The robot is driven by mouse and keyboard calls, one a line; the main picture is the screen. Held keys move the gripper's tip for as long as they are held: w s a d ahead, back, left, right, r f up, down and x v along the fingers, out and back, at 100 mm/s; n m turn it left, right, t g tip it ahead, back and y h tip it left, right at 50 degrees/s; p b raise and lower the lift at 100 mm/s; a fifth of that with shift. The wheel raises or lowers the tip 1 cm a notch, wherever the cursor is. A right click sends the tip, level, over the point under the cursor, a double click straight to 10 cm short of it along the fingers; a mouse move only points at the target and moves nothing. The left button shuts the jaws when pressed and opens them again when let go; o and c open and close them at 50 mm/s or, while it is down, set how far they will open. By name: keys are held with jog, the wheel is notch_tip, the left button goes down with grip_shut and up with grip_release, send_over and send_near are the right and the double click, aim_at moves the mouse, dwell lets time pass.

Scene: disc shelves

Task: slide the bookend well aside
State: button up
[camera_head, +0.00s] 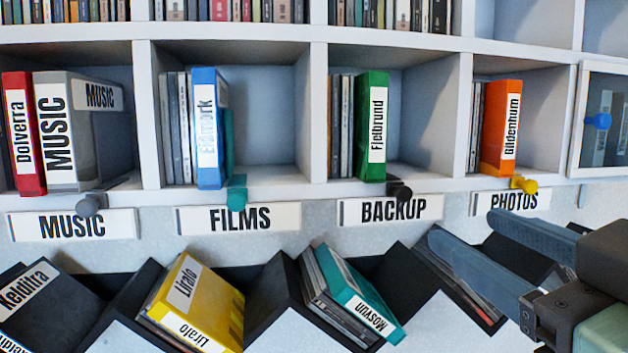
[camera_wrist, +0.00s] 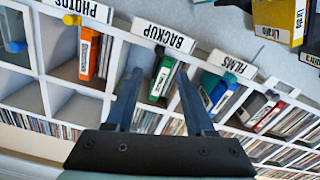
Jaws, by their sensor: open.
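Several bookends with knobs stand along the middle shelf: a grey knob (camera_head: 91,204) above MUSIC, a teal bookend (camera_head: 237,192) above FILMS, a black one (camera_head: 399,189) above BACKUP and a yellow one (camera_head: 524,184) above PHOTOS. Which one the task means is not shown. The teal plate rises beside the blue case (camera_head: 209,130). The black one is right of the green case (camera_head: 372,125). My gripper (camera_head: 463,228) is open and empty, in front of the shelf between the BACKUP and PHOTOS labels. The upside-down wrist view shows its fingers (camera_wrist: 160,75) apart, toward the BACKUP compartment.
Red (camera_head: 24,135) and orange (camera_head: 501,125) cases stand upright in their compartments. Each compartment has free room to the right of its cases, except MUSIC, which is fuller. Below, slanted black racks hold yellow (camera_head: 195,305) and teal (camera_head: 358,300) cases. A blue-knobbed door (camera_head: 598,121) is at right.

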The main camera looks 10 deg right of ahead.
aim_at(406, 196)
jog(key=w+p, duration=0.2)
jog(key=w, duration=0.3)
jog(key=w+p, duration=0.2)
jog(key=w, duration=0.3)
jog(key=shift+w+a+r, duration=0.15)
jog(key=shift+w+a, duration=0.05)
jog(key=shift+w, duration=0.85)
grip_shut()
